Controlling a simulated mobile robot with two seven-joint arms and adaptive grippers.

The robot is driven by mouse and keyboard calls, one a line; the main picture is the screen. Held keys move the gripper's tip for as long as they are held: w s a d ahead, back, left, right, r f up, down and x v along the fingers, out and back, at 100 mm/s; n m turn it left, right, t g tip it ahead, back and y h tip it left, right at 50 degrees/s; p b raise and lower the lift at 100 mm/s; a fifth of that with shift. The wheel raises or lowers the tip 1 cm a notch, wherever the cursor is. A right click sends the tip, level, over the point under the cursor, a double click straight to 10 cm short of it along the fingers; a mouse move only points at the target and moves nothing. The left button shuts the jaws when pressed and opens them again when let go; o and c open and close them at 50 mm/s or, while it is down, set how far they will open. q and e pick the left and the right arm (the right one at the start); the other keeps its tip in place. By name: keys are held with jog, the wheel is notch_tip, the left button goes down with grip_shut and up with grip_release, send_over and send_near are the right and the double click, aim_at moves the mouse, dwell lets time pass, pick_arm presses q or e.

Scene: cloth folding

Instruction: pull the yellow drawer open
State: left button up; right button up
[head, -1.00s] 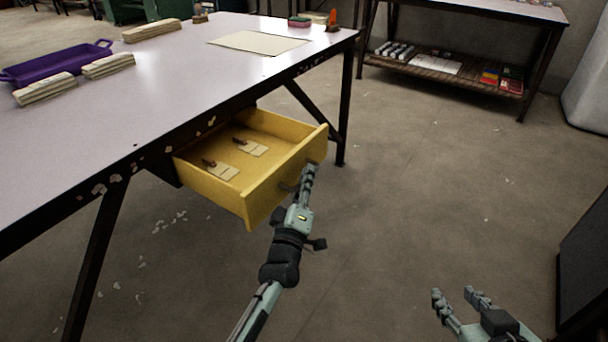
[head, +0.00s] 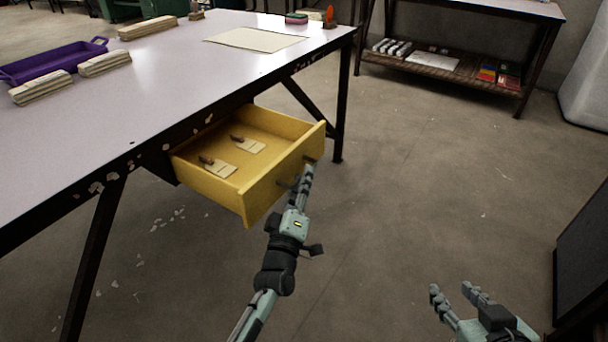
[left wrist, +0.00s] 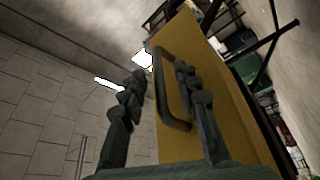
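The yellow drawer (head: 250,205) sticks well out from under the table, its inside showing. My left gripper (head: 308,172) is at its front face, by the handle. In the left wrist view the dark bar handle (left wrist: 170,95) runs on the yellow front (left wrist: 225,110), between the two fingers of my left gripper (left wrist: 160,80). The fingers stand apart with a gap beside the handle, so they look open around it. I cannot tell whether either finger touches it. My right gripper (head: 458,290) is open and empty over the floor at the lower right.
Inside the drawer lie small cards (head: 221,169) with brown pieces. The table (head: 150,85) carries a purple tray (head: 55,64), cloth stacks (head: 105,63) and a flat beige sheet (head: 253,41). A dark table leg (head: 341,110) stands behind the drawer. The floor right of it is clear.

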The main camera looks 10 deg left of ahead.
pick_arm(q)
jog(key=v, duration=0.6)
jog(key=shift+d+f, duration=0.1)
jog(key=shift+d, duration=0.05)
jog(key=shift+s, duration=0.1)
